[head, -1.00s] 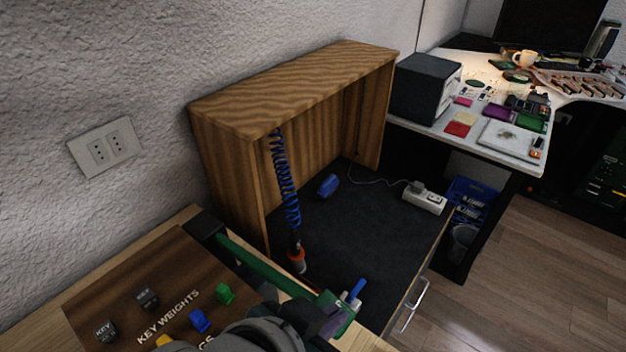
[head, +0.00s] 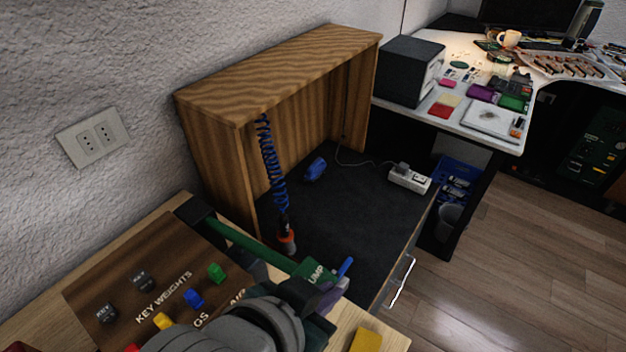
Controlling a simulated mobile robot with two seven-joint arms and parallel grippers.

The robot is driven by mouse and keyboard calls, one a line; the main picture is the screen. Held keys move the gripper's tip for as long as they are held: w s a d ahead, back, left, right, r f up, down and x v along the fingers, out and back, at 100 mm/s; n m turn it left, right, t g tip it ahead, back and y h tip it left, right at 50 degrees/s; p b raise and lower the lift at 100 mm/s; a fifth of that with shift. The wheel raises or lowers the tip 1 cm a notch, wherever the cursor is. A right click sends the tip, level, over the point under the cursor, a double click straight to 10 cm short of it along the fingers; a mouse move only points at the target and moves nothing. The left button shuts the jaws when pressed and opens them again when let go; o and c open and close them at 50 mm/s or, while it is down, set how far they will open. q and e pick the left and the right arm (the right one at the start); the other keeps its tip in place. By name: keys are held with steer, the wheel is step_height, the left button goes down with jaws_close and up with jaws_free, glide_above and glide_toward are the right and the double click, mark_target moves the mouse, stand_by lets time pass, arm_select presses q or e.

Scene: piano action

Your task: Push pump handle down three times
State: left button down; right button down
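A long green pump handle (head: 250,241) runs from a black block (head: 197,212) at the bench's back edge toward the front right. Its wider end carries white lettering, partly covered, that ends in "UMP". A small blue piece (head: 345,267) sticks up beside that end. My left gripper (head: 328,294) is at this end, overlapping it in the picture. Its fingers are small and partly hidden by my own wrist, so I cannot tell whether they are open or touching the handle. My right gripper is not in view.
A wooden board (head: 130,265) lettered "KEY WEIGHTS" holds several coloured pieces beside my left arm. A yellow block (head: 367,341) lies at the bench's front. A wooden hutch (head: 215,165) stands behind, with a blue coiled hose (head: 270,165) hanging inside. The dark mat (head: 345,225) has free room.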

arm_select(q)
steer(key=s+d+p+v, duration=0.1)
steer(key=p+v, duration=0.1)
steer(key=v, duration=0.7)
steer(key=shift+s+d, duration=0.3)
steer(key=shift+s, duration=0.05)
steer(key=shift+r, duration=0.15)
stand_by(1.8)
